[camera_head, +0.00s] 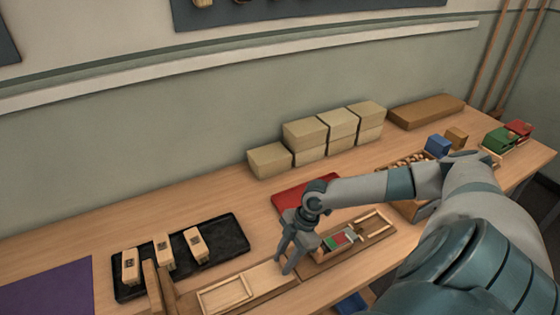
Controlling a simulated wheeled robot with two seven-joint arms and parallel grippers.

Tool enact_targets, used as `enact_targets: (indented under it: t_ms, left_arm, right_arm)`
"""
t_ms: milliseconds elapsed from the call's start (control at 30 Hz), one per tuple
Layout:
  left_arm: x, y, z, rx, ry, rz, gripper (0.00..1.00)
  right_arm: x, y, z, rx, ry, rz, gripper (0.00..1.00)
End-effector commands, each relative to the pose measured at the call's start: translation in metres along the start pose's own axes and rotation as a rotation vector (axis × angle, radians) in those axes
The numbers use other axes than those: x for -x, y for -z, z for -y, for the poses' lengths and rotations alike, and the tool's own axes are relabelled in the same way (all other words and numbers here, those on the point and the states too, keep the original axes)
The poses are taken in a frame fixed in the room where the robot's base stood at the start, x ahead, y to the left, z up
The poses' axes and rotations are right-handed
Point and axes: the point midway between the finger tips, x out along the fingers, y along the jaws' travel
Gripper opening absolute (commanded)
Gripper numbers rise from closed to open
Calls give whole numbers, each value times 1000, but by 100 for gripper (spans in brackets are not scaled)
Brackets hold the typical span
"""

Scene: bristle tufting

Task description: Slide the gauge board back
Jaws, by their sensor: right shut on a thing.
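A long, light wooden board, which I take for the gauge board (262,279), lies near the front edge of the table, with a raised rectangular frame (226,294) at its left part. My right gripper (287,265) points down at the right end of this board. Its fingers are shut at that end, and the gauge board appears to be what they hold; the exact contact is too small to see. Just right of the gripper is a brown wooden tray (372,240) with green, red and white pieces in it.
A black tray (222,232) with three wooden blocks stands left, beside a purple mat (50,291). A red mat (290,199) lies behind the gripper. Stacked tan boxes (305,134) line the wall. My right arm crosses the table's right side, covering part of a bin (398,164).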

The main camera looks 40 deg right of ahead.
Motion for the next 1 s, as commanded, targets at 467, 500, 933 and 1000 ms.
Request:
enact_targets:
  t_ms: [467, 500, 933, 1000]
  left_arm:
    - [0, 1, -2, 1, -2, -1, 54]
    - [0, 1, -2, 1, -2, -1, 54]
    - [-11, 0, -2, 1, -2, -1, 54]
    - [-15, 0, -2, 1, -2, -1, 54]
  right_arm:
    - [0, 1, -1, 0, -1, 0, 50]
    - [0, 0, 0, 0, -1, 0, 50]
    - [31, -1, -1, 1, -3, 2, 50]
    - [43, -2, -1, 0, -3, 2, 50]
